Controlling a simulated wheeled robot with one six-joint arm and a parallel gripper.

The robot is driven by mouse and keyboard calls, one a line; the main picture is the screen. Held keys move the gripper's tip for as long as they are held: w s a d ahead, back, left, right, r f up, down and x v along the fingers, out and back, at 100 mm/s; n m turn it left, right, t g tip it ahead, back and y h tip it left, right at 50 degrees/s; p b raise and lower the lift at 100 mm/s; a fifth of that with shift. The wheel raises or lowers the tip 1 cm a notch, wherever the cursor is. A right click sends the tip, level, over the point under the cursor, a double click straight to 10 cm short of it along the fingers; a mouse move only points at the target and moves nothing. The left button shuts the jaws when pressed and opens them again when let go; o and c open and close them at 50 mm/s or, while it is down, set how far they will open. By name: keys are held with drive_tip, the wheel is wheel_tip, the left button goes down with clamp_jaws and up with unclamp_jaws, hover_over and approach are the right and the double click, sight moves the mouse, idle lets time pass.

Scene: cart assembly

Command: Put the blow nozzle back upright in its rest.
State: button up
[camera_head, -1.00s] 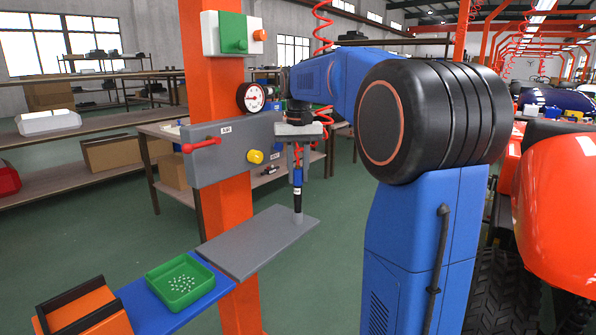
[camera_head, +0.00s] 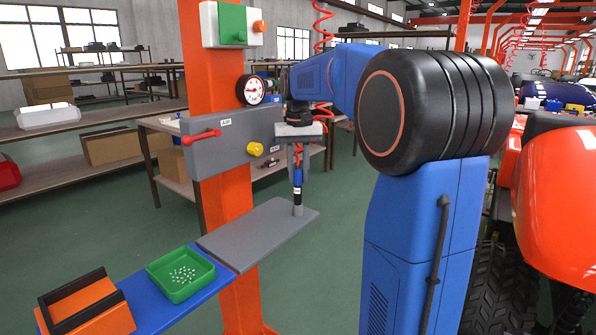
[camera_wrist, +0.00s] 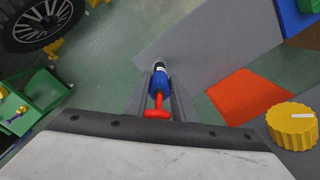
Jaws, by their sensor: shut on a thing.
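The blow nozzle (camera_head: 297,178) is upright in my gripper (camera_head: 298,162), with a blue body and a dark lower part. In the wrist view, my gripper's two fingers (camera_wrist: 159,88) stand on either side of the nozzle's blue body (camera_wrist: 160,80), with its red top (camera_wrist: 157,113) nearest the camera. The rest appears as a short grey upright tube (camera_head: 298,210) near the right corner of the grey shelf. The nozzle's lower end lines up with the tube and meets it in the picture. I cannot tell how deep it sits.
The grey shelf (camera_head: 255,235) is otherwise bare. A grey panel with a red lever (camera_head: 202,137), yellow knob (camera_head: 255,149) and pressure gauge (camera_head: 251,90) is on the orange post, close to my gripper. A green tray (camera_head: 181,275) and an orange holder (camera_head: 85,308) stand at lower left.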

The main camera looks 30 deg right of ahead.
drive_tip(key=shift+f, duration=0.2)
drive_tip(key=o, duration=1.1)
drive_tip(key=shift+o, duration=0.2)
wheel_tip(320, 180, up, 17)
drive_tip(key=shift+r, duration=0.2)
